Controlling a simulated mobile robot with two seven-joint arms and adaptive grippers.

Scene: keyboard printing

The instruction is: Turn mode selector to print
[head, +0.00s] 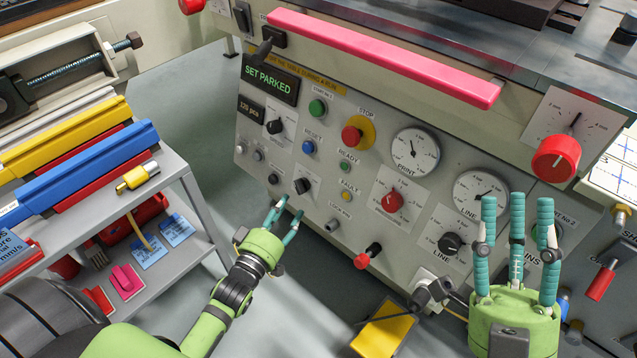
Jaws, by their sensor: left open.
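The machine's control panel (330,115) fills the middle of the head view. Two black knobs on white plates sit at its left, an upper knob (275,126) and a lower knob (302,186). Their lettering is too small to read, so I cannot tell which is the mode selector. A display (269,86) reads "SET PARKED". My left gripper (290,206) is open and empty, its fingertips just below the lower knob in the picture; contact is not clear. My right gripper (517,205) is open and empty, fingers spread upward in front of the panel's right part.
A pink bar (385,58) runs along the panel's top edge. A red stop button (351,136), gauges (415,153) and a red-tipped lever (368,256) lie between the grippers. A grey shelf cart (178,178) stands at left. A yellow pedal (385,328) is below.

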